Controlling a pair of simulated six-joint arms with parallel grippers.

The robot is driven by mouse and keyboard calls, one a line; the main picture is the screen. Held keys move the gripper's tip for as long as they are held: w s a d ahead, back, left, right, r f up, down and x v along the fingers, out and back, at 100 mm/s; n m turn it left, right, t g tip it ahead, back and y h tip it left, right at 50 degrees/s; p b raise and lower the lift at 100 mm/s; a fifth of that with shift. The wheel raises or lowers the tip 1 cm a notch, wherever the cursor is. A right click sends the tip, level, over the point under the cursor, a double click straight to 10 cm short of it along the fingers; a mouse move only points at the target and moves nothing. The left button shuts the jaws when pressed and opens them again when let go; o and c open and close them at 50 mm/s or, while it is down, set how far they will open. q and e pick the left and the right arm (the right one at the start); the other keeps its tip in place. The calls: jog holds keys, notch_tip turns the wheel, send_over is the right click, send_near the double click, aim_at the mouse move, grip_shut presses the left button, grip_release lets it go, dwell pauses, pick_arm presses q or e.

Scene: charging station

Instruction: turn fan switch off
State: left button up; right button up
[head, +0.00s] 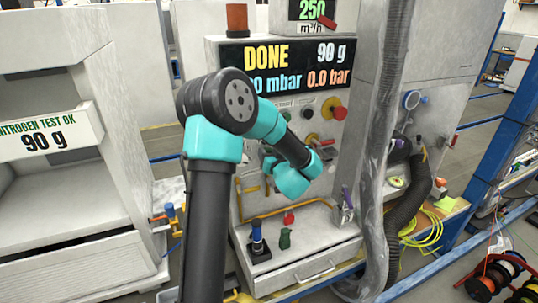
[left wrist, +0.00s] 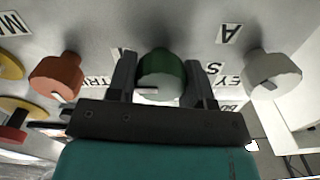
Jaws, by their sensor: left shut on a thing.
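A dark green knob (left wrist: 160,66) with a white mark stands out from the grey panel in the left wrist view. My left gripper (left wrist: 161,74) has one finger on each side of it and is shut on it. The labels around it are upside down and partly covered, so I cannot read which one says fan. In the head view my left arm reaches up to the panel and hides the gripper and the knob. My right gripper is not in view.
An orange knob (left wrist: 56,76) and a white knob (left wrist: 272,72) flank the green one closely. In the head view a red button (head: 340,113) sits on the panel below the display (head: 290,66). A grey ribbed hose (head: 391,60) hangs to the right.

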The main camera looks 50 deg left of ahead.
pick_arm(q)
jog(key=shift+n, duration=0.3)
jog(key=n, duration=0.8)
jog(key=shift+s+n, duration=0.1)
jog(key=shift+n, duration=0.3)
jog(key=n, duration=0.4)
jog(key=shift+f+n, duration=0.1)
jog(key=shift+n, duration=2.1)
jog(key=o, duration=0.9)
jog(key=shift+s+d, duration=0.1)
